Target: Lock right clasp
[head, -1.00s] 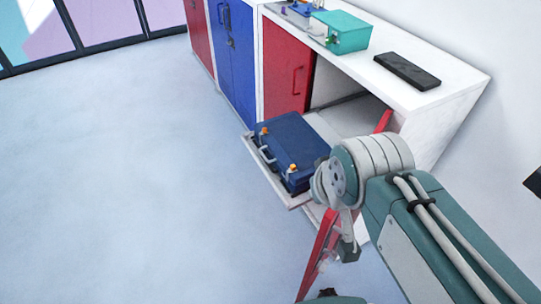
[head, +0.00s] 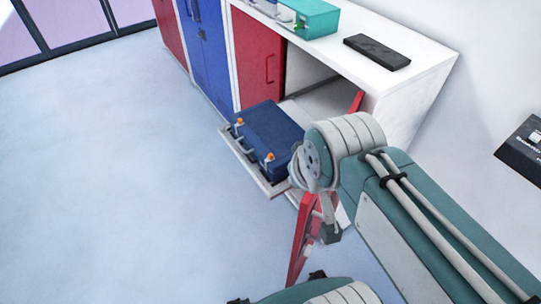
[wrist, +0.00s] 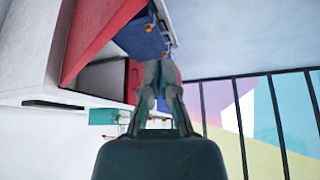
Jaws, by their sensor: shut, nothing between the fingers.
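A dark blue case (head: 272,128) lies on a pulled-out light shelf (head: 247,165). Its front carries a handle and two orange clasps: the left clasp (head: 239,122) and the right clasp (head: 269,157). I cannot tell whether either clasp is locked. In the wrist view, which is upside down, the blue case (wrist: 138,38) shows near the top, with an orange clasp (wrist: 164,27) at its edge. My gripper (wrist: 158,70) is shut and empty, and appears in front of the scene, apart from the case. In the head view my arm covers part of the case's right side.
An open red door (head: 302,235) stands right of the shelf, close to my arm. A closed red door (head: 256,62) and blue doors (head: 207,55) line the cabinet. A teal box (head: 309,18) and black slab (head: 377,52) rest on the white counter. Floor at left is clear.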

